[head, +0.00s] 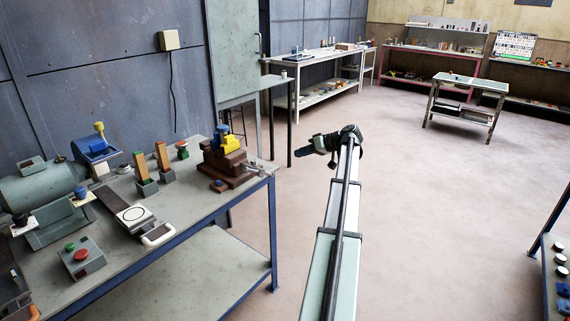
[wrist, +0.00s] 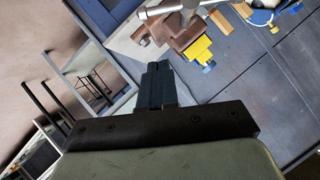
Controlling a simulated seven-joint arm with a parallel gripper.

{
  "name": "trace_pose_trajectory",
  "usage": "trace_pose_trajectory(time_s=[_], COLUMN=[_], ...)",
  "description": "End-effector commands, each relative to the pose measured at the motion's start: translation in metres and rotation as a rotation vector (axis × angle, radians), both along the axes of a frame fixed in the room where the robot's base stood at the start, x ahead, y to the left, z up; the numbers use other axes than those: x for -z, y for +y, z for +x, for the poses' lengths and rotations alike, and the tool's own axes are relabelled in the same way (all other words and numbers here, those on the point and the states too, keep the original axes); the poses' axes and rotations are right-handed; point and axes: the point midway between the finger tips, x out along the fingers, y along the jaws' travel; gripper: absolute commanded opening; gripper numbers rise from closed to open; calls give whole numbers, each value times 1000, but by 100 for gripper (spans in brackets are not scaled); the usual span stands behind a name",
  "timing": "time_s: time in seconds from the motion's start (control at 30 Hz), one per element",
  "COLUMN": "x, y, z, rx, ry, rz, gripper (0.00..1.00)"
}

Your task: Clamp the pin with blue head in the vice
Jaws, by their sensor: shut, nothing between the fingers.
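The vice also shows in the wrist view (wrist: 174,28), beyond the fingers. A blue-headed piece (head: 81,191) stands on a white plate farther left on the bench. My gripper (head: 312,145) is off the bench's right side, apart from the vice, pointing left. Its fingers (wrist: 156,70) are shut and empty.
A tall narrow table (head: 277,81) stands behind the vice.

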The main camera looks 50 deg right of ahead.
Motion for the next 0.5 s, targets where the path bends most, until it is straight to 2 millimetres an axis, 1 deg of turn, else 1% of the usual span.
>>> trace_pose_trajectory(time_s=[0.17,0.5], x=[10,38], y=[6,24], z=[17,67], rx=[-1,-1], ry=[2,3], rz=[0,1], gripper=[0,0])
